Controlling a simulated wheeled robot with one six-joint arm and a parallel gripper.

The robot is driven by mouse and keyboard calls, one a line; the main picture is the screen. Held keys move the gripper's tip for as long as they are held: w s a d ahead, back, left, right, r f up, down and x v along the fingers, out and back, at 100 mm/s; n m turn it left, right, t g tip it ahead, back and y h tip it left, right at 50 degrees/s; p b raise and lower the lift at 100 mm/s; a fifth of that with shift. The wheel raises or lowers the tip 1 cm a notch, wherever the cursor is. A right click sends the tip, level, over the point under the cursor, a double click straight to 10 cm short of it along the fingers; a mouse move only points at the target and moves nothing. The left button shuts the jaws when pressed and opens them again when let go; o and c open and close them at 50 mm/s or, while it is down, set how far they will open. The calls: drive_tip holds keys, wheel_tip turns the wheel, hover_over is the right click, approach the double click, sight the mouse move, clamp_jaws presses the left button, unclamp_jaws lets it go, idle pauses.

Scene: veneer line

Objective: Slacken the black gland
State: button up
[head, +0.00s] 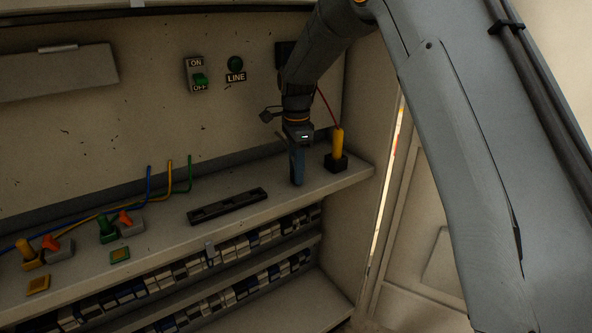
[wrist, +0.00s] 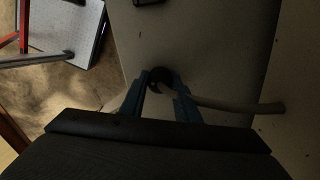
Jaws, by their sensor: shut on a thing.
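The black gland (wrist: 160,76) shows in the wrist view as a dark round piece between the tips of my blue fingers, with a pale grey cable (wrist: 235,104) running from it to the right. My gripper (wrist: 158,92) is shut on the gland. In the head view my gripper (head: 297,168) points down at the right part of the bench, and its fingers hide the gland there.
A yellow plug-like piece (head: 338,143) on a black base, with a red cable, stands close right of my gripper. A black slotted strip (head: 228,206) lies on the bench (head: 175,215). Green (head: 107,228) and yellow (head: 28,256) fittings stand left. An ON/OFF switch (head: 199,78) is on the wall.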

drive_tip(key=n+p, duration=0.1)
drive_tip(key=n, duration=0.4)
drive_tip(key=shift+r, duration=0.1)
drive_tip(key=n, duration=0.5)
drive_tip(key=shift+n+p, duration=0.3)
drive_tip(key=shift+p, duration=0.1)
drive_tip(key=n, duration=1)
drive_tip(key=shift+n, duration=0.4)
drive_tip(key=o, duration=1)
drive_tip(key=shift+o, duration=0.2)
